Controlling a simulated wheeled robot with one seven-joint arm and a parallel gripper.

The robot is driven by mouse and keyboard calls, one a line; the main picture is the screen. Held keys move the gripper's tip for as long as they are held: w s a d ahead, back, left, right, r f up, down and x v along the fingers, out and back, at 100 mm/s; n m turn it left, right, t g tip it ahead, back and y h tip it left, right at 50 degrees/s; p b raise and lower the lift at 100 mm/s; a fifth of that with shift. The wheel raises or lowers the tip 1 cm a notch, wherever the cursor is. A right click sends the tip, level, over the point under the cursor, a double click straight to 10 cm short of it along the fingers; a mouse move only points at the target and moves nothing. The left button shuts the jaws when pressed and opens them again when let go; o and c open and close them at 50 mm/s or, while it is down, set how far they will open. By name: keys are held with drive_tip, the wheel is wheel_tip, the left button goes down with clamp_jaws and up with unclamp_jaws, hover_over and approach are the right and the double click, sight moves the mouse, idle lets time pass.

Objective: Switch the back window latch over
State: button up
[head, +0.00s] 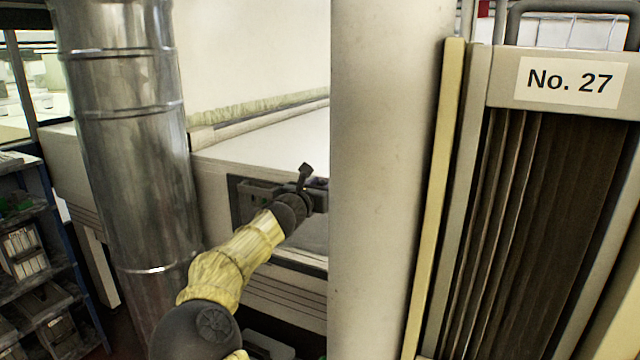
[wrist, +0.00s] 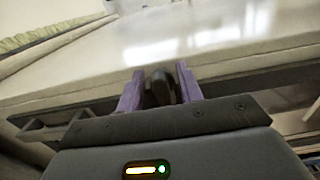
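The latch (head: 304,172) shows in the head view as a short dark lever with a blocky head, standing up at the front of the pale tunnel housing. In the wrist view a dark rounded piece (wrist: 160,88), which looks like this latch, stands between my two purple fingers. My gripper (wrist: 160,86) has its fingers apart, one on each side of it. Whether they press on it or leave a small gap cannot be told. In the head view my gripper (head: 300,195) is dark and small at the latch, and its fingertips are not clear. The dark window frame (head: 240,205) is partly hidden by my arm.
A pale column (head: 385,190) hides the right part of the housing. A shiny metal duct (head: 130,130) stands left of my arm. A strip curtain (head: 545,230) under a "No. 27" sign (head: 567,81) is at right. Shelves with bins (head: 25,255) stand at far left.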

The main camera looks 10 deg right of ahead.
drive_tip(key=shift+c, duration=0.5)
clamp_jaws()
